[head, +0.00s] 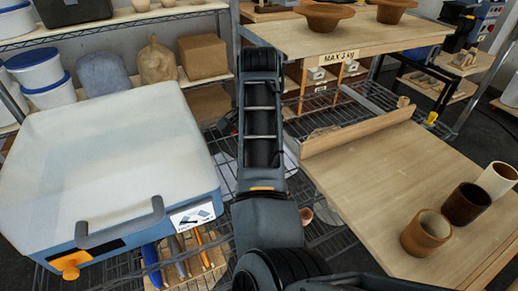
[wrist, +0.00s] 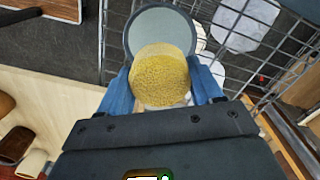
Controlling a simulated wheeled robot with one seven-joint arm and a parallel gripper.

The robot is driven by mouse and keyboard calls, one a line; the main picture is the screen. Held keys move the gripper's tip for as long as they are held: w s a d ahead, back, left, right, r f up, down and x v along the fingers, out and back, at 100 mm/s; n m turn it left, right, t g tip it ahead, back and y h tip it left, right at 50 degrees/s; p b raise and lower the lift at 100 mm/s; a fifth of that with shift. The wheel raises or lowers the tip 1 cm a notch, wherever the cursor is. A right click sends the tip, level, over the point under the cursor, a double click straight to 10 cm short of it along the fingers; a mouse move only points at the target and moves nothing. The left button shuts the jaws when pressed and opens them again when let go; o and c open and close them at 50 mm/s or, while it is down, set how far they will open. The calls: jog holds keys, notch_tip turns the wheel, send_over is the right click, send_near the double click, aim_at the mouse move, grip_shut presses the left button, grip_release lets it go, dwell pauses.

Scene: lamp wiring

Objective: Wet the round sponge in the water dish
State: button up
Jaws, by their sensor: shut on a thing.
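The round yellow sponge (wrist: 160,78) is between the blue fingers of my gripper (wrist: 163,76) in the wrist view. The gripper is shut on it, and the sponge's porous face is toward the camera. A round dish (wrist: 160,27) with a grey-blue inside and darker rim, seemingly the water dish, shows just beyond the sponge. The sponge overlaps its near part, so I cannot tell the gap between them or whether they touch. In the head view my arm hides the gripper, sponge and dish.
In the head view, a large white-lidded box (head: 110,150) stands left of my arm. At right, a wooden board (head: 380,175) with a raised back ledge carries several cups (head: 466,203). A wooden table (head: 340,38) with bowls stands behind. Wire shelving (wrist: 270,45) surrounds the dish.

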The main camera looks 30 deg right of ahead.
jog(key=shift+f+b, duration=1.4)
jog(key=shift+f, duration=2.2)
jog(key=shift+f, duration=0.45)
jog(key=shift+f, duration=0.15)
notch_tip(320, 180, up, 3)
jog(key=p, duration=0.2)
jog(key=shift+f+p, duration=0.2)
jog(key=shift+p, duration=0.2)
jog(key=shift+r, duration=2.3)
